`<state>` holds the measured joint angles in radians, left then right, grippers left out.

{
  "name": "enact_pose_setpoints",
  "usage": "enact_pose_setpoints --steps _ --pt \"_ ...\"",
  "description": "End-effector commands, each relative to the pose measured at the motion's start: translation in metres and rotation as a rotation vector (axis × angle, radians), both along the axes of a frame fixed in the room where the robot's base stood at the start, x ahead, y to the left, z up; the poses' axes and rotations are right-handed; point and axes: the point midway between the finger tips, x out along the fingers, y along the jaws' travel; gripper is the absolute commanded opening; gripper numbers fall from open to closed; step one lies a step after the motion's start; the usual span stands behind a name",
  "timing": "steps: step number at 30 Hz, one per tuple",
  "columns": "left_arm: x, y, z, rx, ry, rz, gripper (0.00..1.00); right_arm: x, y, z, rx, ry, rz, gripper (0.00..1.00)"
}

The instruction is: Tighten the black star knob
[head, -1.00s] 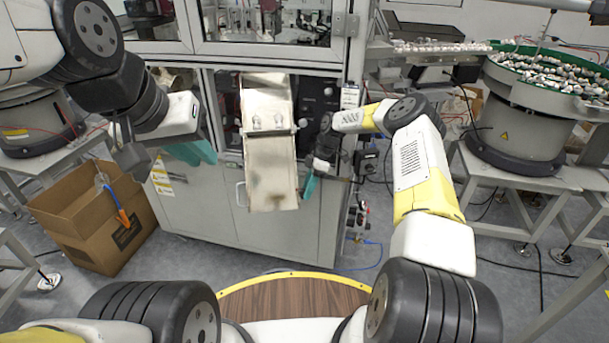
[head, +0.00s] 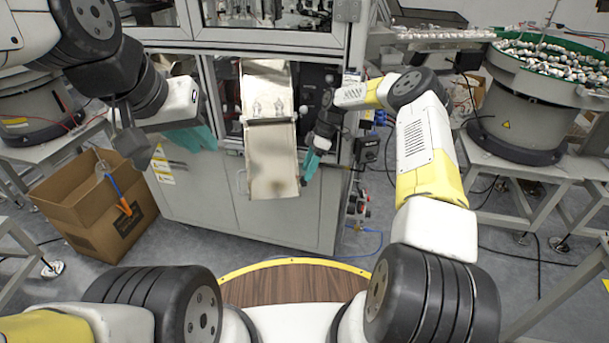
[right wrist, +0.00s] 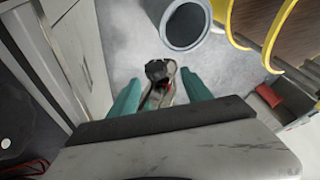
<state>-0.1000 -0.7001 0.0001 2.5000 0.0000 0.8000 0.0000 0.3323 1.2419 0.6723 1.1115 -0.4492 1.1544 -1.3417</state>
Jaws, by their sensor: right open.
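I cannot make out the black star knob for certain in the head view. My right gripper (head: 312,164) is open, with teal fingers just right of the lower part of the metal chute (head: 270,172). In the right wrist view its fingers (right wrist: 160,98) are spread apart. A small dark object with metal and red parts (right wrist: 158,70) appears between and beyond them; I cannot tell what it is or how far away. My left gripper (head: 190,139), also teal-fingered, is in front of the cabinet, left of the chute and apart from it. Its finger gap is not clear.
The grey machine cabinet (head: 245,218) stands behind the chute. A cardboard box (head: 92,205) is on the floor at left. A bowl feeder (head: 520,120) of small parts stands at right. Fittings and hoses (head: 358,212) are on the cabinet's right side.

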Motion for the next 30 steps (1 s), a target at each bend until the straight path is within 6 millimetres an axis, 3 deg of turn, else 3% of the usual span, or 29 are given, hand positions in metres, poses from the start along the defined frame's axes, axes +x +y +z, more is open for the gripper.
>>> enact_pose_setpoints --steps 21,30 --pt "0.0 0.0 0.0 0.0 0.0 0.0 0.18 -0.14 0.012 0.01 -0.002 0.005 0.004 0.57" --pt "0.0 0.0 0.0 0.0 0.0 0.0 0.18 -0.16 0.015 0.012 0.0 0.003 0.001 0.57"
